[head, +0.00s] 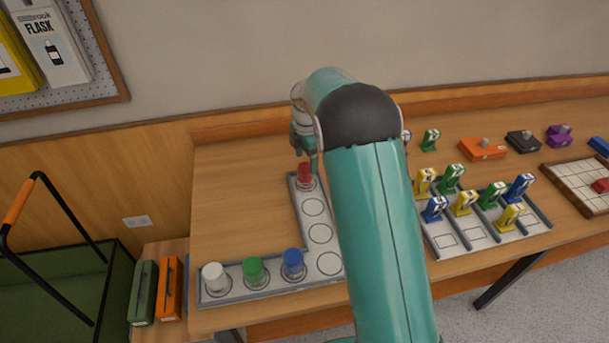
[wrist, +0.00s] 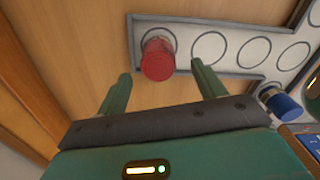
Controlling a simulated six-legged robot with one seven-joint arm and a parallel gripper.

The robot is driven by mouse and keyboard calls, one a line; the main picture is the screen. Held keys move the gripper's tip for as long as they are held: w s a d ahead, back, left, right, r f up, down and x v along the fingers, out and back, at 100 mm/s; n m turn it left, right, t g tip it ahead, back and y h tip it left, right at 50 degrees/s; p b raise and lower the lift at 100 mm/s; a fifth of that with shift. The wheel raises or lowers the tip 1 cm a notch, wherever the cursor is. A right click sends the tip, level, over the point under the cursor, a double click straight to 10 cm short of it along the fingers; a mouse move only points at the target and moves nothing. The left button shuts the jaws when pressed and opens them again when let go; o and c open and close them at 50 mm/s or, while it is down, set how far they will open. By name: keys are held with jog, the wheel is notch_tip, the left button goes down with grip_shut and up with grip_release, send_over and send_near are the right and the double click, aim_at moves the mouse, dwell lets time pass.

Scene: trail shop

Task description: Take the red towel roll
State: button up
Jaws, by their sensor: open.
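The red towel roll (head: 305,175) stands upright in the far end spot of the L-shaped grey tray (head: 296,206) on the wooden table. In the wrist view the red roll (wrist: 158,60) shows just beyond the fingertips, between their lines and nearer the left one. My gripper (wrist: 160,80) is open and empty, with a finger to each side and no visible contact with the roll. In the head view my gripper (head: 304,150) is at the roll's far side, partly hidden by my arm.
White (head: 215,278), green (head: 254,270) and blue (head: 292,263) rolls stand in the tray's near row. Several empty circles lie between blue and red. A second tray (head: 480,232) with coloured items is to the right. Bare table (head: 240,190) lies left of the red roll.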

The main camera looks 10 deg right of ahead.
aim_at(305, 166)
jog(key=shift+s+f, duration=0.15)
jog(key=shift+f, duration=0.45)
jog(key=f, duration=0.5)
jog(key=shift+w+a+f, duration=0.1)
jog(key=shift+w, duration=0.15)
jog(key=c, duration=1.1)
